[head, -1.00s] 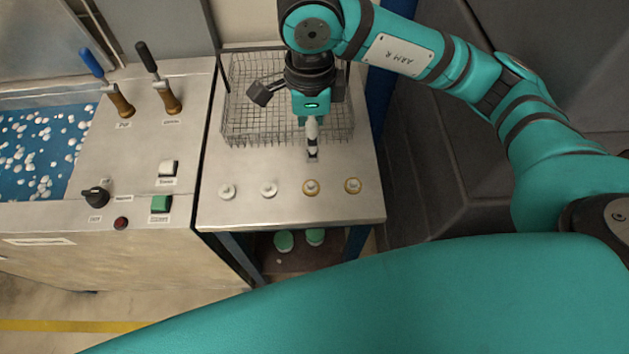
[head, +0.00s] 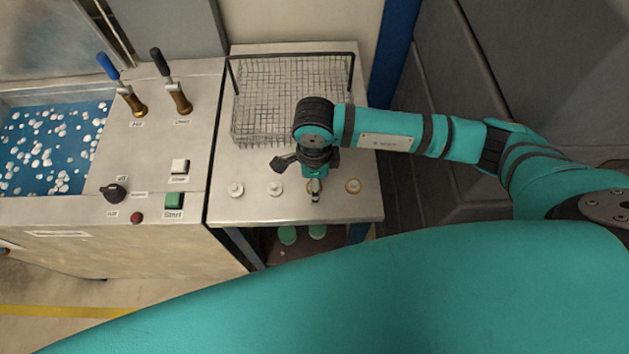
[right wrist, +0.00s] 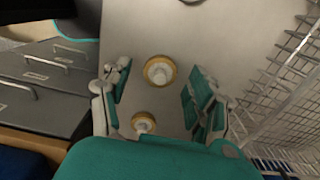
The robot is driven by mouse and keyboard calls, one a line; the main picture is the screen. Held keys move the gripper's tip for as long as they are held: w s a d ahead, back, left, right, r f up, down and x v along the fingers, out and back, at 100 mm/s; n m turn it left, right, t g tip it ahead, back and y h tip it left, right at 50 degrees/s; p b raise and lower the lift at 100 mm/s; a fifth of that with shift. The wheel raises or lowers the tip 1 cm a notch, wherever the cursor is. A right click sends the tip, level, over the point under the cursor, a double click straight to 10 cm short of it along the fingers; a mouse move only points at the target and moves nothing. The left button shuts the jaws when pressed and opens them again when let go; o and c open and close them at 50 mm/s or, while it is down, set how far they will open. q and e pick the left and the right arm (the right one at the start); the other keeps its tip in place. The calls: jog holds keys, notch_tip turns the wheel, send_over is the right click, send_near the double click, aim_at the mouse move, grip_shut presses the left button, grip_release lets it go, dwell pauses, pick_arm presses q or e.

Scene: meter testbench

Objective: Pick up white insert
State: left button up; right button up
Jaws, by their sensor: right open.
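Two white inserts, one at the left end of the row (head: 235,190) and one beside it (head: 275,188), stand on the steel table (head: 255,212). To their right are two brass-ringed pieces with white centres; the right one (head: 353,186) is in plain view. My right gripper (head: 315,192) points down over the other, largely covering it. In the right wrist view the gripper (right wrist: 157,86) is open, its fingers either side of that ringed piece (right wrist: 160,71), apart from it. My left gripper is out of view.
A wire basket (head: 255,115) stands behind the row. The control bench (head: 195,120) with levers, switches and a blue basin (head: 45,150) is at left. Green-topped items (head: 287,234) sit on the shelf below. A dark cabinet (head: 490,60) stands right of the table.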

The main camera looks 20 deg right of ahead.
jog(key=shift+f, duration=0.5)
jog(key=c, duration=1.2)
jog(key=shift+o, duration=0.2)
jog(key=shift+r, duration=0.2)
